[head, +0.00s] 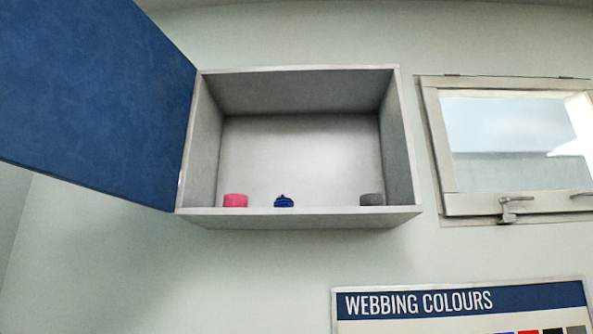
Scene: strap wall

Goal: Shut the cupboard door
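The cupboard (300,219) is a grey open-fronted box mounted on the wall in the middle of the head view. Its blue door (95,95) stands wide open, hinged on the cupboard's left side and swung out toward the upper left. The door's far edge runs out of the picture. Inside on the cupboard floor are a pink item (235,200) at the left, a small dark blue item (284,201) near the middle and a dark grey item (372,199) at the right. Neither of my grippers shows in the head view.
A window (510,140) with a pale frame and a handle (510,208) is on the wall right of the cupboard. A poster reading "WEBBING COLOURS" (420,303) hangs at the lower right. The wall below the cupboard is bare at the left.

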